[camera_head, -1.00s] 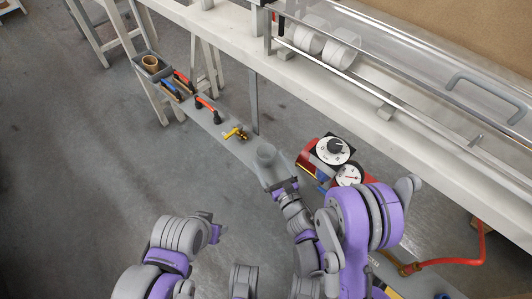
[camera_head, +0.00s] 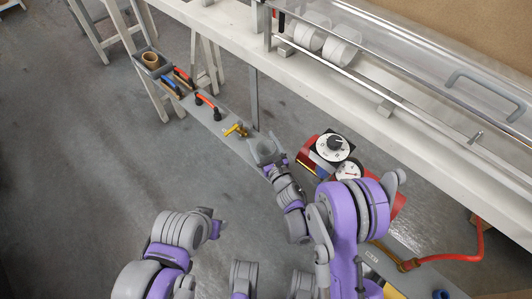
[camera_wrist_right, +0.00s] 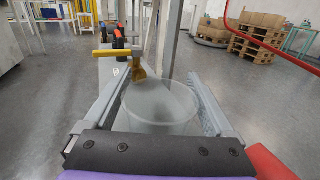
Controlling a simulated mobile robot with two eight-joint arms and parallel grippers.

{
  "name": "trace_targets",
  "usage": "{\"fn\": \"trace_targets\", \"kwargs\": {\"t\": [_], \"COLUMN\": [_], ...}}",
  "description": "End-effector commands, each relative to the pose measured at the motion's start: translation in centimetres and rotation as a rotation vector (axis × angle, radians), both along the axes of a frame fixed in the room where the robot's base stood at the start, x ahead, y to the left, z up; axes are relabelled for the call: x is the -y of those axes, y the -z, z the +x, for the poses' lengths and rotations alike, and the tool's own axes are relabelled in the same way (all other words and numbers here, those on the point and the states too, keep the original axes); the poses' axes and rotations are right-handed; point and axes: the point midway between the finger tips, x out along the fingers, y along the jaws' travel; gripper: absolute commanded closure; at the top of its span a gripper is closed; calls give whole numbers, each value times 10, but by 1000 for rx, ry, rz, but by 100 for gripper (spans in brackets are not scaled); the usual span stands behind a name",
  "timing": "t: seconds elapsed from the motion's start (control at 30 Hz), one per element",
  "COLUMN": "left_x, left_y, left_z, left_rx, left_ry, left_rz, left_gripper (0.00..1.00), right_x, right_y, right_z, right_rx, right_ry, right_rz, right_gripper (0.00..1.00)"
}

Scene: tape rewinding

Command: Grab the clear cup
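The clear cup (camera_head: 264,150) stands upright on the grey shelf (camera_head: 216,121), beside a yellow valve (camera_head: 236,130). In the right wrist view, the see-through cup (camera_wrist_right: 160,108) lies between the two fingers of my right gripper (camera_wrist_right: 160,80). The fingers are spread, one on each side of the cup; I cannot tell whether either touches it. In the head view, my right gripper (camera_head: 268,161) is at the cup's near side and partly covers it. My left gripper (camera_head: 211,224) is low and left of centre, away from the cup, with its fingers mostly hidden.
A red device with dials (camera_head: 335,147) stands right of the cup. Red-handled tools (camera_head: 207,106) and a grey bin (camera_head: 150,67) holding a tan roll lie farther along the shelf. A long white bench (camera_head: 370,113) runs behind. Open floor lies left of the shelf.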

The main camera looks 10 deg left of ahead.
Motion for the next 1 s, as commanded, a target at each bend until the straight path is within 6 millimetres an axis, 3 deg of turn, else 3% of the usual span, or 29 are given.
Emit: {"fn": "trace_targets", "kwargs": {"t": [0.03,0.33,0.57,0.67,1.0], "left_x": [0,0,0,0,0], "left_y": [0,0,-1,-4,-29], "left_z": [0,0,0,0,-3], "left_rx": [0,0,0,1,9], "left_ry": [0,0,0,0,0], "left_rz": [0,0,0,0,0], "left_gripper": [50,50,50,50,50], "right_x": [0,0,0,0,0], "right_y": [0,0,-2,-11,-78], "right_z": [0,0,0,-1,-1], "right_rx": [0,0,0,0,1], "right_ry": [0,0,0,0,0], "right_rz": [0,0,0,0,1], "right_gripper": [22,75,76,76,76]}}
